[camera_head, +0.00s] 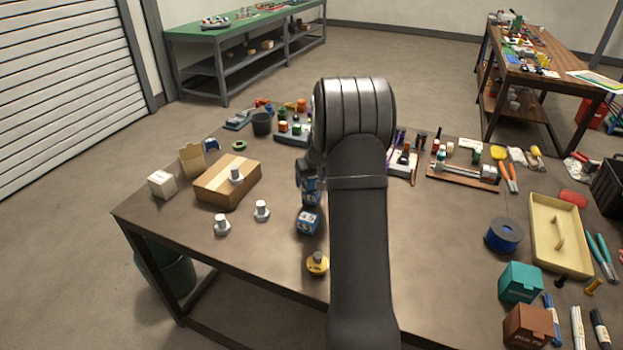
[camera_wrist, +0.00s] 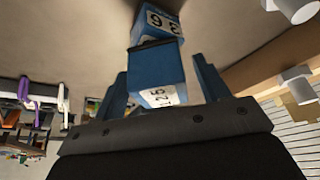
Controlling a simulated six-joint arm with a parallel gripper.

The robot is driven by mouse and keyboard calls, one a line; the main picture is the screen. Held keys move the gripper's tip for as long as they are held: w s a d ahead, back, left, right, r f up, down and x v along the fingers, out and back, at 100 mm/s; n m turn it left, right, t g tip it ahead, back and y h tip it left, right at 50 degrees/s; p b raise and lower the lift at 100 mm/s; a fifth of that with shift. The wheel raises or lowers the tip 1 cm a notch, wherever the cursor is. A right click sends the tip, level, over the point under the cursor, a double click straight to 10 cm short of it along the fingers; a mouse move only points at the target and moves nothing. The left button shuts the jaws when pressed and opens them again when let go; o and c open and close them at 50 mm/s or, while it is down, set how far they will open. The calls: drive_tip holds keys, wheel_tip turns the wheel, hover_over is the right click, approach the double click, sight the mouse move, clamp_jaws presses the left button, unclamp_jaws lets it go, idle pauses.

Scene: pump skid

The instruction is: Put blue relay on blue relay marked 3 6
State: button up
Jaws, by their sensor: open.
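A blue relay (camera_wrist: 158,70) with a white label that seems to read 2 5 sits between the two fingers of my gripper (camera_wrist: 163,84). The fingers are open, with a gap on each side of it. Beyond it in the wrist view is a second blue relay (camera_wrist: 157,24), its label reading 3 6 upside down. The two look close together; I cannot tell whether they touch. In the head view my gripper (camera_head: 309,182) is above the farther relay (camera_head: 311,198), partly hidden by my arm. The nearer relay (camera_head: 308,222) stands on the table in front of it.
A yellow knob-like part (camera_head: 317,263) stands nearer the table's front edge. Left are two white hex bolts (camera_head: 222,225) (camera_head: 262,211) and a wooden block (camera_head: 227,186) with another bolt on it. Bare table lies between these and the relays.

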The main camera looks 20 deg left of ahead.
drive_tip(key=v, duration=1.2)
drive_tip(key=shift+r, duration=0.15)
drive_tip(key=x, duration=1.2)
drive_tip(key=shift+f, duration=0.35)
wheel_tip(320, 180, up, 3)
drive_tip(key=shift+r, duration=0.8)
